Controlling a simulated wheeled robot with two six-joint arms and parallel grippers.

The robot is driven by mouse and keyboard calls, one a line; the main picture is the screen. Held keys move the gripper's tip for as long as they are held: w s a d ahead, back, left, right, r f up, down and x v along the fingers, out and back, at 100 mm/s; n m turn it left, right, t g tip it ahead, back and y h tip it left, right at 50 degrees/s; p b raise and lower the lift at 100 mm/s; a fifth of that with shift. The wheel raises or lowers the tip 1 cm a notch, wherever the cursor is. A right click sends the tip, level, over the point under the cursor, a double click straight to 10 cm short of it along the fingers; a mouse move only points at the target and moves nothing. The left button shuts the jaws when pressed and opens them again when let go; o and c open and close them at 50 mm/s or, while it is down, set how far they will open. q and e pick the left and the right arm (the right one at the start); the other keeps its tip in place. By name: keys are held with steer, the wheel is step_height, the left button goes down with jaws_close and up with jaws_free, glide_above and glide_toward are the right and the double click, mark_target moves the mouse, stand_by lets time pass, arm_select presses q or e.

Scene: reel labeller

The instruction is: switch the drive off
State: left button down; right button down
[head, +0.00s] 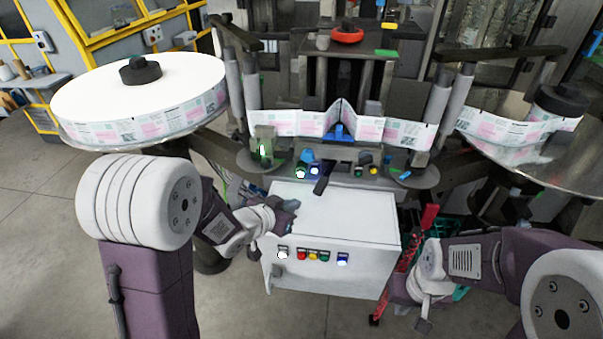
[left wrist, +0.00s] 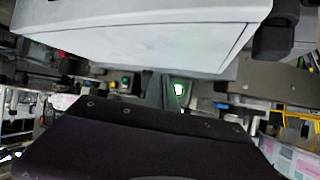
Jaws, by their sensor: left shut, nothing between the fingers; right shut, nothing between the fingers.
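A white control box (head: 330,220) stands below the labeller. Its front face carries a row of buttons: a lit white one (head: 282,253), a red one (head: 302,255), a yellow one (head: 314,256), a green one (head: 325,257) and a lit blue one (head: 343,259). Which control switches the drive cannot be told. My left gripper (head: 288,210) is shut and empty by the box's left top edge. My right gripper (head: 424,322) is shut and empty, low right of the box.
A large label reel (head: 140,90) stands at left and another (head: 540,125) at right, with the label web (head: 408,133) between them. Red and black tools (head: 428,217) stand beside the box at right. The grey floor at left is clear.

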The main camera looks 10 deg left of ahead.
arm_select(q)
steer(key=p, duration=0.2)
glide_toward(301, 173)
steer(key=w+d+f, duration=0.2)
steer(key=f, duration=0.1)
steer(key=w+d+f, duration=0.1)
steer(key=shift+w+f, duration=0.2)
steer(key=shift+f, duration=0.2)
steer(key=shift+w, duration=0.15)
stand_by(1.3)
steer(key=shift+w, duration=0.3)
steer(key=shift+w+p, duration=0.45)
steer(key=shift+p, duration=0.05)
stand_by(0.6)
steer(key=shift+s, duration=0.9)
steer(key=shift+b, duration=0.3)
